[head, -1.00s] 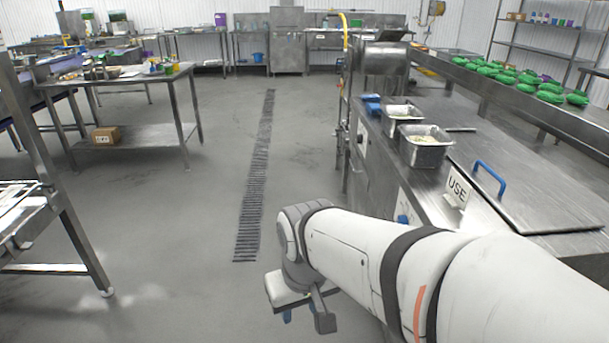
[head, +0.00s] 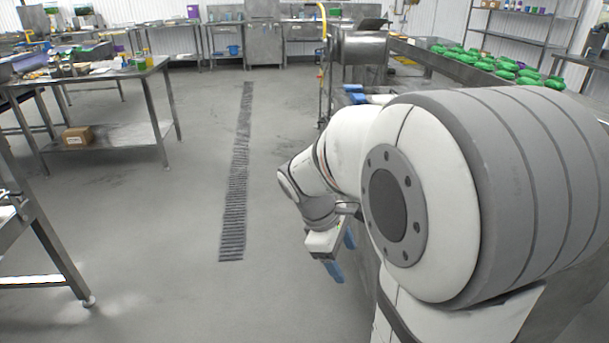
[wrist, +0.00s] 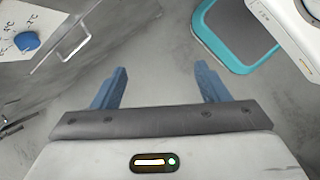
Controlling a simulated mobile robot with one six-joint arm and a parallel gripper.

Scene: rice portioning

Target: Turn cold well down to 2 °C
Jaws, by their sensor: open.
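The blue knob (wrist: 27,41) shows at the upper left of the wrist view. It sits on a white dial plate (wrist: 10,24) with °C marks, on a steel front panel. The plate is partly cut off and I cannot tell which mark the knob points at. My gripper (wrist: 160,87) is open and empty, its two blue fingers apart, to the right of the knob and not touching it. In the head view my gripper (head: 342,255) hangs low over the floor, beside the counter. There my arm hides the counter front and the cold well.
A metal handle (wrist: 62,42) sticks out from the panel between the knob and my gripper. A steel table (head: 115,75) stands at the left, with open floor and a drain grate (head: 236,180) between. Green packs (head: 500,64) lie on the conveyor behind my arm.

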